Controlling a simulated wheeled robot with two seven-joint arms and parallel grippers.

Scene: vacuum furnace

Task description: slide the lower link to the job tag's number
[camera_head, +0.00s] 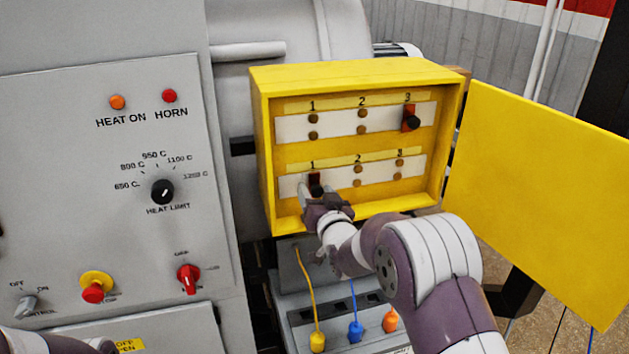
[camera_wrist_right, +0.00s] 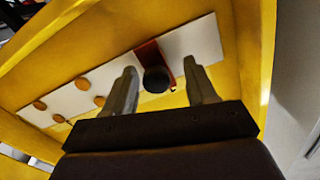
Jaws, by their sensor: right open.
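The lower link (camera_head: 315,190) is a dark red bar with a black knob, standing upright at number 1 on the lower white strip. In the right wrist view its black knob (camera_wrist_right: 156,79) is between the two fingers, and its red bar shows behind. My right gripper (camera_head: 318,205) is in front of the lower link. The wrist view shows its fingers (camera_wrist_right: 163,90) open, one on each side of the knob with gaps. The brass studs at lower numbers 2 (camera_head: 358,175) and 3 (camera_head: 398,169) are bare. No job tag can be made out. My left gripper is not in view.
The upper link (camera_head: 411,117) stands at upper number 3. The yellow box's rim (camera_head: 264,150) surrounds both strips, and its yellow door (camera_head: 540,200) hangs open to the right. A grey control panel (camera_head: 90,240) is at the left. Colored plugs (camera_head: 355,331) are below the box.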

